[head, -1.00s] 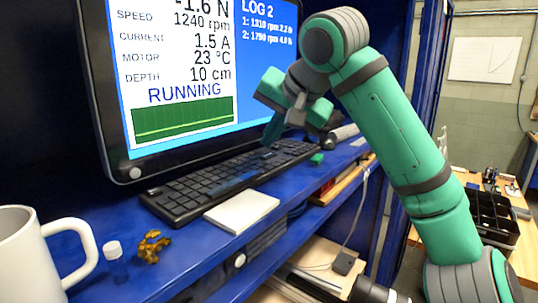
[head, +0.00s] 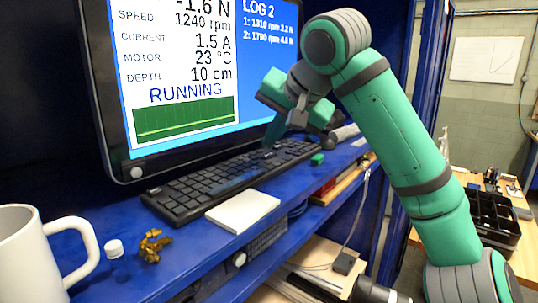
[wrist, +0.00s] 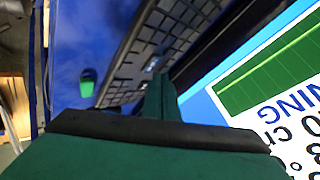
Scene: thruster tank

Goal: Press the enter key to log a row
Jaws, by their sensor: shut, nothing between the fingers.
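The black keyboard (head: 215,185) lies on the blue shelf in front of the monitor. It also shows in the wrist view (wrist: 165,35). My gripper (head: 272,141) is shut and empty, its fingertips pointing down over the right part of the keyboard. In the wrist view the closed fingers (wrist: 158,88) reach the keyboard's edge, close to a key with a pale mark. I cannot tell which key is the enter key, or whether the tips touch one. The monitor (head: 200,60) reads RUNNING, and LOG 2 lists two rows.
A small green block (head: 317,159) lies right of the keyboard; a white pad (head: 243,211) lies in front of it. A white mug (head: 22,255), a small capped bottle (head: 116,262) and a brass-coloured piece (head: 154,245) stand at the left. The shelf's front edge is close by.

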